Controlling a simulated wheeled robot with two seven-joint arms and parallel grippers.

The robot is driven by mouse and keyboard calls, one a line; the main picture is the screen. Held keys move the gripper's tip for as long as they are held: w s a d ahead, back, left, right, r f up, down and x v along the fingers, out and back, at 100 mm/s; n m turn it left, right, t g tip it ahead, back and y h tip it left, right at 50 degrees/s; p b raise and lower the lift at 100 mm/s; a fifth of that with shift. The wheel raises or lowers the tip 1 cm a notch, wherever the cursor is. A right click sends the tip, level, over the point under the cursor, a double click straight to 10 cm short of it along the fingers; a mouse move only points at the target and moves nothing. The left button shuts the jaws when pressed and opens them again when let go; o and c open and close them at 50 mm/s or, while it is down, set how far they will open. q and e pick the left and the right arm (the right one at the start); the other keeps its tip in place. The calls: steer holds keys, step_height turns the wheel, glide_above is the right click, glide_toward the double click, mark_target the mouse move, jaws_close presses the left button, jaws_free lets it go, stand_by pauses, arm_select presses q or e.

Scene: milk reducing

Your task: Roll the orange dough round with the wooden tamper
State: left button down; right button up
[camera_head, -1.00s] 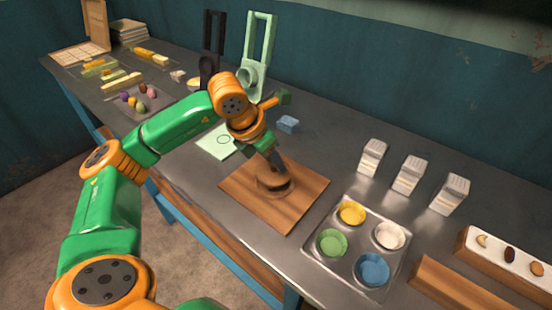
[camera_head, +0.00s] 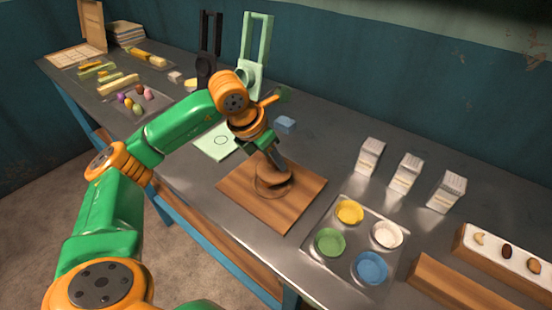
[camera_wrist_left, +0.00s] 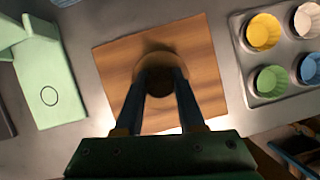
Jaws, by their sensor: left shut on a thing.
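My left gripper (camera_head: 275,168) reaches down over the wooden board (camera_head: 246,198). Its fingers are shut on the wooden tamper (camera_head: 272,188), a round brown piece near the middle of the board. In the left wrist view both fingers of the left gripper (camera_wrist_left: 164,76) close in on the tamper (camera_wrist_left: 160,58), whose round rim shows beyond them. I cannot make out the orange dough; it may be hidden by the tamper, and its colour is close to the wood. My right gripper is out of view.
A metal tray with yellow (camera_head: 349,211), white, green and blue cups (camera_head: 371,267) stands right of the board. Several white cartons (camera_head: 404,173) stand behind it. Green (camera_head: 256,60) and black presses stand farther back.

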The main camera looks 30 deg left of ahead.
arm_select(q)
steer(key=shift+s+a+f, duration=0.1)
steer(key=shift+s, duration=0.35)
steer(key=shift+s+d, duration=0.15)
steer(key=shift+d, duration=0.35)
steer(key=shift+w+d, duration=0.1)
steer(key=shift+w, duration=0.5)
steer(key=shift+a, duration=0.45)
steer(key=shift+s+a+b, duration=0.1)
steer(key=shift+s+b, duration=0.05)
steer(key=shift+b, duration=0.15)
steer(key=shift+s, duration=0.1)
steer(key=shift+s, duration=0.25)
